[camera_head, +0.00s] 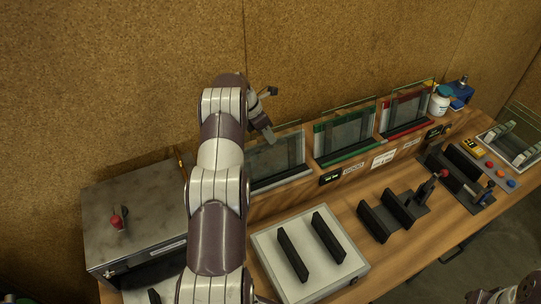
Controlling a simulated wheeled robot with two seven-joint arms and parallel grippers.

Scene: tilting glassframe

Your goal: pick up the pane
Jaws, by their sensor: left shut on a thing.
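My left arm reaches up the middle of the picture, and its gripper (265,122) is at the top edge of the leftmost glass pane (283,153). The gripper is shut on this pane; my arm partly hides the grip and the pane's left end. The pane is clear with a greenish edge and stands upright in a grey-backed rack. A second pane stands in a green-edged rack (345,155), and a third stands in a red-edged rack (405,130). My right gripper is not in view; only part of my right arm shows at the bottom right corner.
A metal box with a red knob (117,221) stands at the left. A white plate with two black bars (313,282) is in front of the racks. Black fixtures (397,207), a white bottle (439,100) and a tilted glass frame (520,135) are at the right.

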